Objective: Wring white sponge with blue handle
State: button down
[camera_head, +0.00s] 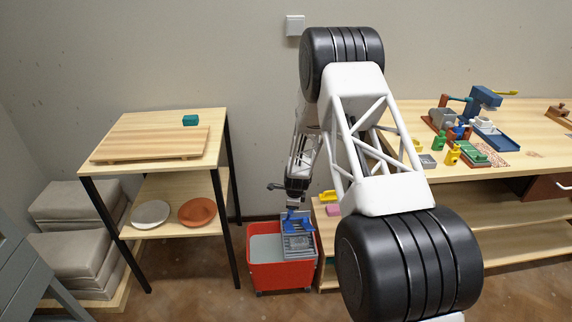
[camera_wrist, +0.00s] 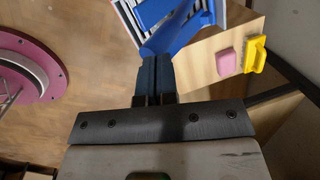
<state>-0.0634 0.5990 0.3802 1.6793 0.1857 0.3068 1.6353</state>
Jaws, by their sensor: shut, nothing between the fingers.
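A blue-handled piece (camera_head: 297,222) lies on the grey slatted wringer (camera_head: 299,246) at the right side of the red bucket (camera_head: 266,278). In the wrist view its blue handle (camera_wrist: 185,28) is at the top, over pale and dark stripes. I cannot clearly make out the white sponge part. My gripper (camera_head: 296,208) points down just above the blue piece. In the wrist view its fingers (camera_wrist: 155,62) are shut together and empty, with their tips at the near end of the blue handle. I cannot tell whether they touch it.
A low shelf right of the bucket holds a pink sponge (camera_wrist: 226,62) and a yellow handled piece (camera_wrist: 255,54). A wooden rack (camera_head: 157,123) with a white plate (camera_head: 150,213) and an orange plate (camera_head: 197,211) stands left. A workbench (camera_head: 520,165) with pottery tools is right.

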jog(key=s+f+t, duration=0.4)
jog(key=s+f, duration=0.9)
jog(key=f, duration=0.4)
jog(key=shift+s+t, duration=0.3)
jog(key=shift+s, duration=0.05)
jog(key=shift+d+r, duration=0.1)
dwell(1.7)
jog(key=s+d+r, duration=0.1)
jog(key=s+r, duration=0.6)
jog(key=s, duration=0.2)
jog(key=shift+s+d, duration=0.2)
jog(key=shift+s, duration=0.1)
dwell(0.4)
dwell(0.5)
